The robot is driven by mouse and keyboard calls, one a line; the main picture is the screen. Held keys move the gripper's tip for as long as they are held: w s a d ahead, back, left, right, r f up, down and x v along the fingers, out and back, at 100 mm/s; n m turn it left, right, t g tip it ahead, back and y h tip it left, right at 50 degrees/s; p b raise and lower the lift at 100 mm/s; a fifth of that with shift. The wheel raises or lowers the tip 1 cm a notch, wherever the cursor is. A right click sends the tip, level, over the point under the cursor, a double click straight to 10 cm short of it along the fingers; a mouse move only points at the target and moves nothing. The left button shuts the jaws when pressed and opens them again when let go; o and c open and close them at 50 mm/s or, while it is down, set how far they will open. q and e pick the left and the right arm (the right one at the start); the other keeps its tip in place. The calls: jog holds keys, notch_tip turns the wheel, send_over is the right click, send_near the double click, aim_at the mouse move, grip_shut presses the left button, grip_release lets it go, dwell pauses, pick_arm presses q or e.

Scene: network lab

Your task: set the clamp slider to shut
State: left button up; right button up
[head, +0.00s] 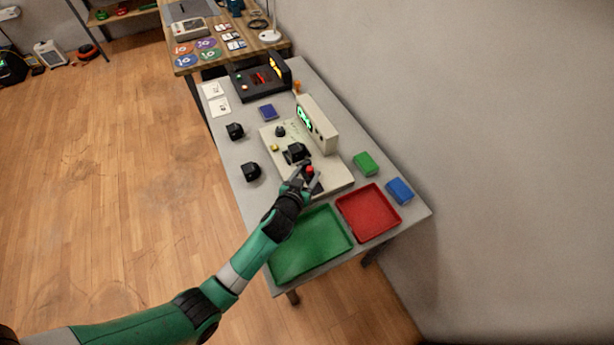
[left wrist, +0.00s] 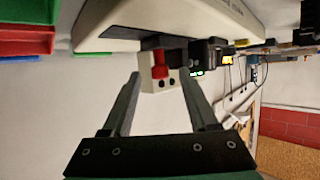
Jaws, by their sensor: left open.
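The clamp slider has a red knob (head: 309,169) on the near end of a beige test fixture (head: 336,181) on the grey table. My left gripper (head: 304,178) is open at the knob, with its fingers around or just short of it. In the left wrist view the red knob (left wrist: 159,66) shows between the two open fingertips (left wrist: 158,84); I cannot tell whether they touch it. A black block (head: 296,152) sits on the fixture just beyond the knob. The gripper partly hides the slider track. My right gripper is not in view.
A green tray (head: 318,262) and a red tray (head: 371,230) lie at the table's near end. A green box (head: 365,163) and a blue box (head: 399,190) are at right. Black blocks (head: 251,171) stand at left. The fixture's upright display (head: 319,128) rises behind the knob.

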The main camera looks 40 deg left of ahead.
pick_arm(q)
jog(key=shift+w+a, duration=0.1)
jog(key=shift+w, duration=0.1)
grip_shut()
dwell(1.3)
